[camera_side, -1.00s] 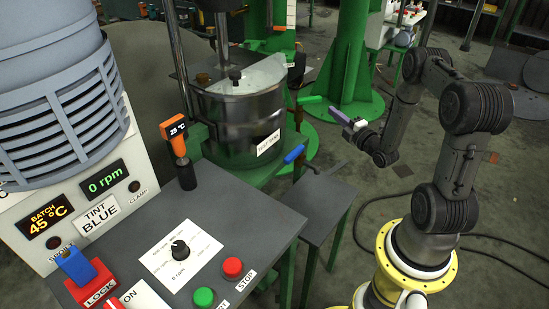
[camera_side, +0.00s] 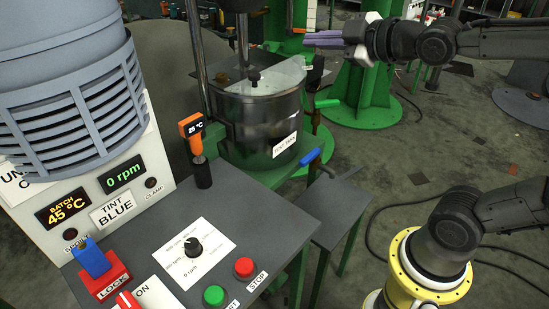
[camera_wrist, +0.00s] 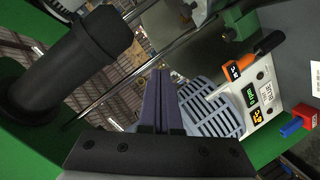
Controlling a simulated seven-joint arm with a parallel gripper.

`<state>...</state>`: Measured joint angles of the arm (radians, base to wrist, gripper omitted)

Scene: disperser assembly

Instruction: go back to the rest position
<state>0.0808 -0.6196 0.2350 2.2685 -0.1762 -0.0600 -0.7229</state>
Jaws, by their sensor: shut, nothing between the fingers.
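My gripper (camera_side: 324,39) is at the top of the side view, to the right of and above the metal vessel (camera_side: 237,118), and apart from it. Its purple-grey fingers point left and lie together, with nothing between them. In the wrist view the two fingers (camera_wrist: 161,100) stand side by side, pressed together and empty.
The control panel has a dial (camera_side: 193,247), a green button (camera_side: 214,295), a red STOP button (camera_side: 244,267) and a thermometer (camera_side: 193,135) in a holder. A blue-handled lever (camera_side: 310,156) sticks out by the vessel. Green columns (camera_side: 366,75) stand behind.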

